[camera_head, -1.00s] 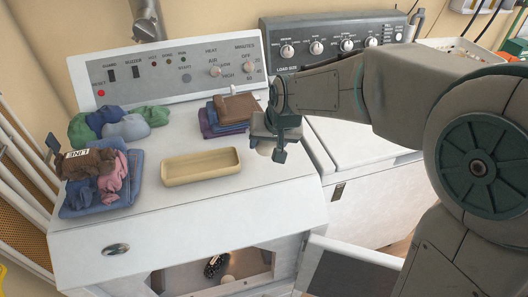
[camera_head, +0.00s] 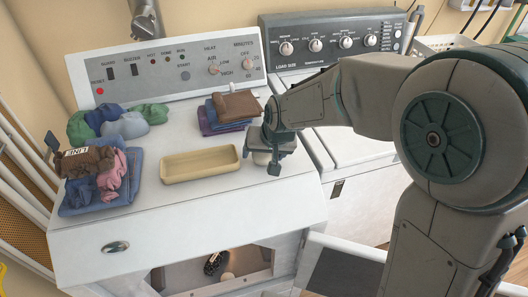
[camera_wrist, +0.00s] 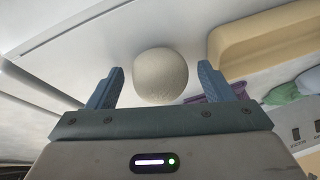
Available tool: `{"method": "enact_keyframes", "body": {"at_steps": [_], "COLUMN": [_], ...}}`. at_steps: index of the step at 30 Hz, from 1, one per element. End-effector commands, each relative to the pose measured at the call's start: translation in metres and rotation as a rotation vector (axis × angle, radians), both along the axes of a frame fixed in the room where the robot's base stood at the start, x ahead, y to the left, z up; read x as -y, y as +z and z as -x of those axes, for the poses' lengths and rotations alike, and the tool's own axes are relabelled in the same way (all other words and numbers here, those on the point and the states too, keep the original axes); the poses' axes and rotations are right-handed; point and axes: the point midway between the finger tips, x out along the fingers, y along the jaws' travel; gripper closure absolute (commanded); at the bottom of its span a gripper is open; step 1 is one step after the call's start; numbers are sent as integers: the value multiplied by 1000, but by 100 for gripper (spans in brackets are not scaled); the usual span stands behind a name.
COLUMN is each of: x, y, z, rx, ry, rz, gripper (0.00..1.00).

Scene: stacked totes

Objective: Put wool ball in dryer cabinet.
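A pale wool ball (camera_head: 261,158) sits on the white dryer top, partly hidden by my gripper. In the wrist view the wool ball (camera_wrist: 160,75) shows between and just beyond the two fingers, with a small gap on each side. My gripper (camera_head: 268,165) is low over the dryer top at the ball, right of the cream tray. Its blue fingers (camera_wrist: 158,85) are open. The dryer cabinet (camera_head: 190,275) is the opening low in the dryer's front, with its door (camera_head: 345,252) swung open to the right. A pale round thing (camera_head: 228,277) and a dark patterned thing (camera_head: 213,264) show inside.
A cream tray (camera_head: 200,176) lies left of the gripper. Folded cloths (camera_head: 232,108) are stacked behind it. A washer (camera_head: 350,150) adjoins at right.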

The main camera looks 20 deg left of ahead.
Motion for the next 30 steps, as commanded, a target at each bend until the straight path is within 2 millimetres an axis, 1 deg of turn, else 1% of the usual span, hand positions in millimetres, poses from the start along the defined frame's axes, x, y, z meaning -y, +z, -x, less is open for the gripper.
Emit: {"method": "enact_keyframes", "body": {"at_steps": [6,11,14,21,24,27,30], "x": [0,2,7,22,28,32,34], "y": [1,11,26,71,88,101,108], "z": [0,2,6,21,27,31,34], "rx": [0,3,4,5,3,3,2], "ry": [0,0,-1,-2,0,0,-1], "rz": [0,-2,-3,-3,-2,-2,-1], "gripper": [25,25,25,25,25,25,25]}}
